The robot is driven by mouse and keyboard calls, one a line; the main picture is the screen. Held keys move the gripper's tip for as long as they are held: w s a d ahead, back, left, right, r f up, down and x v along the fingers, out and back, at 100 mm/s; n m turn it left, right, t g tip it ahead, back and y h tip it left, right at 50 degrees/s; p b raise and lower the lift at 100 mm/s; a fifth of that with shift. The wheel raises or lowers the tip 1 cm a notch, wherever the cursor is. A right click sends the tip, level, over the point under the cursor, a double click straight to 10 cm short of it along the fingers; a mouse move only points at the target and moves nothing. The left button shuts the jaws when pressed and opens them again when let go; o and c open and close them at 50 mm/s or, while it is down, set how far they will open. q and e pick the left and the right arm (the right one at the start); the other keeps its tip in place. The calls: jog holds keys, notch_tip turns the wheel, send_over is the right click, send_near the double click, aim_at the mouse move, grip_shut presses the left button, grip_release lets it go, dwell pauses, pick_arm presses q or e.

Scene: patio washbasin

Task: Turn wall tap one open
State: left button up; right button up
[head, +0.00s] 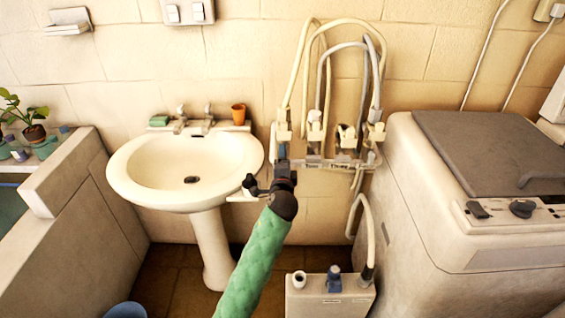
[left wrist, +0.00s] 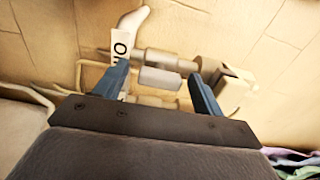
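The row of wall taps with hoses shows right of the washbasin in the head view. The leftmost wall tap (head: 284,130) is just above my left gripper (head: 283,155), whose arm has a green sleeve. In the left wrist view, a metal tap body (left wrist: 163,62) with a pale lever (left wrist: 132,20) is beyond and between the fingertips of my left gripper (left wrist: 164,82). My right gripper is out of view.
The washbasin (head: 185,205) with a terracotta cup (head: 238,113) stands to the left. A washing machine (head: 470,215) stands to the right. Hoses (head: 305,65) loop above the taps. A low white box (head: 328,298) with knobs is below.

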pick_arm(q)
jog(key=s+b, duration=0.1)
jog(key=s, duration=0.6)
jog(key=shift+s+b, duration=0.4)
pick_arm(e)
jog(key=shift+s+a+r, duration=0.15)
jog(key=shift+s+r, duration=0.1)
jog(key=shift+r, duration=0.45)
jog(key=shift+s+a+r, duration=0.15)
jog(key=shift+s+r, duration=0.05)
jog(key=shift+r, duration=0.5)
pick_arm(q)
jog(key=s+a+f+n+g, duration=0.4)
jog(key=s+a+f+n, duration=0.1)
jog(key=s+f, duration=0.4)
jog(key=s+a+f+n+g, duration=0.4)
jog(key=s+a+f, duration=0.1)
jog(key=s+f, duration=0.4)
jog(key=s+a+f+n+g, duration=0.1)
jog(key=s+f+n+g, duration=0.1)
jog(key=s, duration=0.7)
jog(key=s+a+f+n+g+h, duration=0.1)
jog(key=s+a+f+n+g, duration=0.1)
jog(key=s, duration=0.6)
jog(key=s+a+f+n+g, duration=0.1)
jog(key=s+g, duration=0.3)
jog(key=s, duration=0.5)
jog(key=shift+s+a+f+n+h, duration=0.35)
jog(key=shift+f+n, duration=0.15)
jog(key=shift+n, duration=0.3)
